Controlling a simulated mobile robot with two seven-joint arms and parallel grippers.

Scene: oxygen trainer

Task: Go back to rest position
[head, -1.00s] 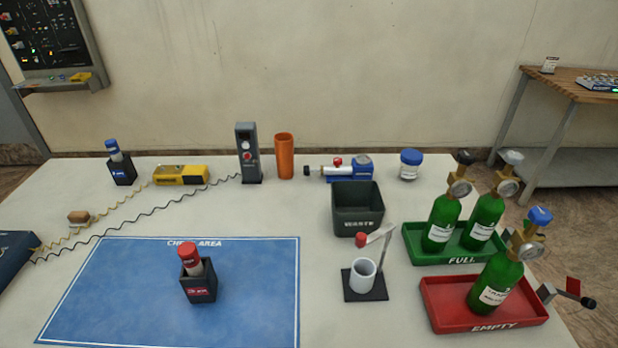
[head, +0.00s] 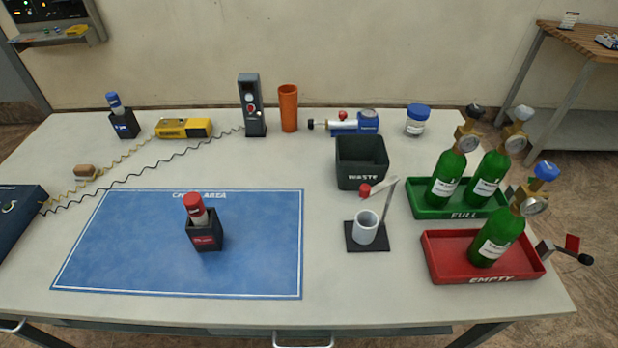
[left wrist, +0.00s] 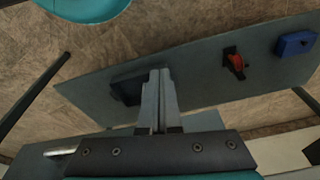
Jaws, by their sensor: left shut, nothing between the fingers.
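My left gripper (left wrist: 158,75) shows in the left wrist view, with its two fingers together and nothing between them. It points over a grey surface (left wrist: 205,82), with a dark block (left wrist: 126,92) beside the fingertips; I cannot tell whether they touch. Neither gripper shows in the head view. My right gripper is in no view.
The table (head: 330,290) carries a blue check mat (head: 120,240) with a red-capped bottle in a black holder (head: 206,235), a waste bin (head: 360,180), a green tray (head: 430,207) and a red tray (head: 440,270) with green cylinders.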

